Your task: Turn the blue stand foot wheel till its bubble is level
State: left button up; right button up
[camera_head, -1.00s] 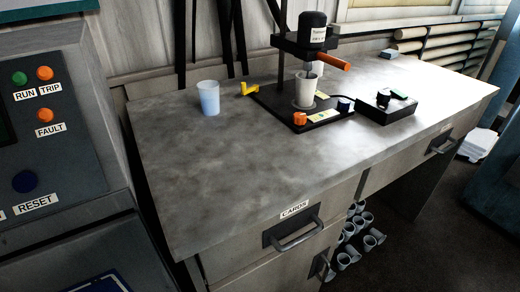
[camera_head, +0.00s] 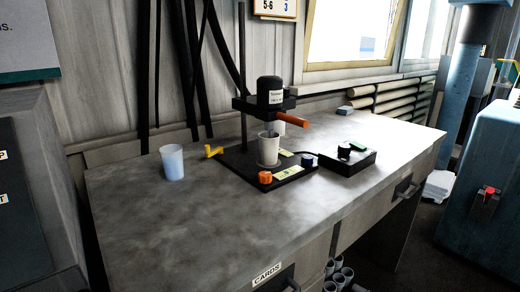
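The disperser stand (camera_head: 243,172) stands on the grey bench (camera_head: 165,225), with a dark motor head (camera_head: 270,92) and an orange lever (camera_head: 292,121). A dark blue foot wheel (camera_head: 308,159) sits at the right front corner of its base. An orange foot wheel (camera_head: 265,177) is at the near left corner. A yellow-green label plate (camera_head: 289,173) lies between them; the bubble is too small to make out. A pale cup (camera_head: 268,149) stands on the base under the head. Neither of my grippers is in view.
A translucent cup with bluish contents (camera_head: 173,163) and a yellow object (camera_head: 213,151) are left of the stand. A black box with a knob (camera_head: 346,158) is to the right. The bench's front left is clear.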

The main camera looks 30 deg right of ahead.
aim_at(308, 160)
jog(key=z, duration=1.35)
jog(key=k+l+z, duration=0.25)
jog(key=l, duration=0.1)
